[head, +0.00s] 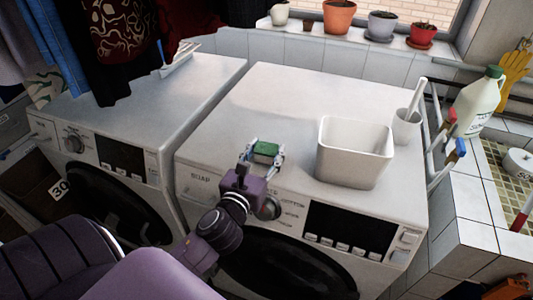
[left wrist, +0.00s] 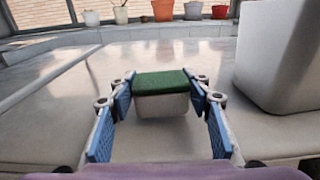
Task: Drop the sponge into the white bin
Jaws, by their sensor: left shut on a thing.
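The sponge (head: 266,148) has a green top, and in the left wrist view (left wrist: 162,82) a pale lower layer shows too. My left gripper (head: 264,154) is shut on the sponge, with a blue-padded finger on each side of it in the left wrist view (left wrist: 165,102). It is over the front part of the right washing machine's top. The white bin (head: 354,152) stands upright on the same machine, to the right of the gripper and apart from it. It also shows at the right of the left wrist view (left wrist: 284,55). My right gripper is not in view.
A small white cup with a brush (head: 407,126) stands right of the bin. A white bottle with a green cap (head: 476,103) is farther right. Potted plants (head: 339,17) line the back sill. Clothes (head: 125,40) hang over the left machine. The right machine's top (head: 290,95) is clear behind the gripper.

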